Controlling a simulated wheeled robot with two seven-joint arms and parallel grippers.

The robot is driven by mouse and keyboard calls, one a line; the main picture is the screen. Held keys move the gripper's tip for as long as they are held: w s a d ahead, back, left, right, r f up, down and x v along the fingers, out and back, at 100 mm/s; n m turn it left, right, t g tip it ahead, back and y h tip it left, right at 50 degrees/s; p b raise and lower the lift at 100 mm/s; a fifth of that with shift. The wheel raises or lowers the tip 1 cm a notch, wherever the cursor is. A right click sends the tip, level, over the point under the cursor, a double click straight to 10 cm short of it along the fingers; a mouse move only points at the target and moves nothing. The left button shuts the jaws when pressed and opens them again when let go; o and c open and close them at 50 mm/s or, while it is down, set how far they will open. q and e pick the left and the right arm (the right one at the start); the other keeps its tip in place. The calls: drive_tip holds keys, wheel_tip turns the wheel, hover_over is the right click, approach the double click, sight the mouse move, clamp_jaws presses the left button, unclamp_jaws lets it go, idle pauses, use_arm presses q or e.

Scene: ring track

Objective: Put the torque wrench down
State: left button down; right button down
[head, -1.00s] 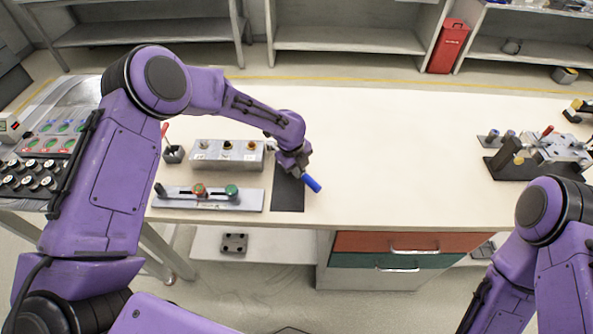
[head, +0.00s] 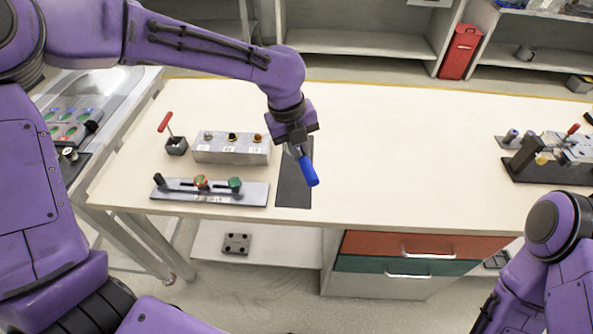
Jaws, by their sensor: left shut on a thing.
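The torque wrench (head: 308,171) shows a blue handle that sticks out below my left gripper (head: 296,148). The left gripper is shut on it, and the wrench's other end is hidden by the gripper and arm. The wrench is over the dark grey mat (head: 294,192) on the bench, its handle tip near the mat's right edge. I cannot tell whether it touches the mat. My right arm is at the lower right, and its gripper is out of view.
Left of the mat stand a metal block with several knobs (head: 232,148), a plate with coloured knobs (head: 212,191) and a red-handled lever (head: 174,143). A clamp fixture (head: 552,156) is at the far right. The bench middle (head: 410,150) is clear.

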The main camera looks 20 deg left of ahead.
use_arm(q)
drive_tip(key=s+f+m, duration=0.3)
drive_tip(key=s+m, duration=0.1)
drive_tip(key=s, duration=0.2)
drive_tip(key=p, duration=0.4)
hover_over(297, 175)
drive_tip(key=shift+g, duration=0.4)
drive_tip(key=f, duration=0.9)
drive_tip(key=shift+s+a+f, duration=0.1)
drive_tip(key=shift+a+f, duration=0.2)
drive_tip(key=shift+a, duration=0.05)
wheel_tip(297, 175, down, 3)
drive_tip(key=shift+r, duration=0.1)
drive_tip(key=shift+f, duration=0.2)
drive_tip(key=shift+f, duration=0.1)
drive_tip(key=c, duration=1.5)
unclamp_jaws()
drive_tip(key=shift+f, duration=0.1)
drive_tip(key=o, duration=0.4)
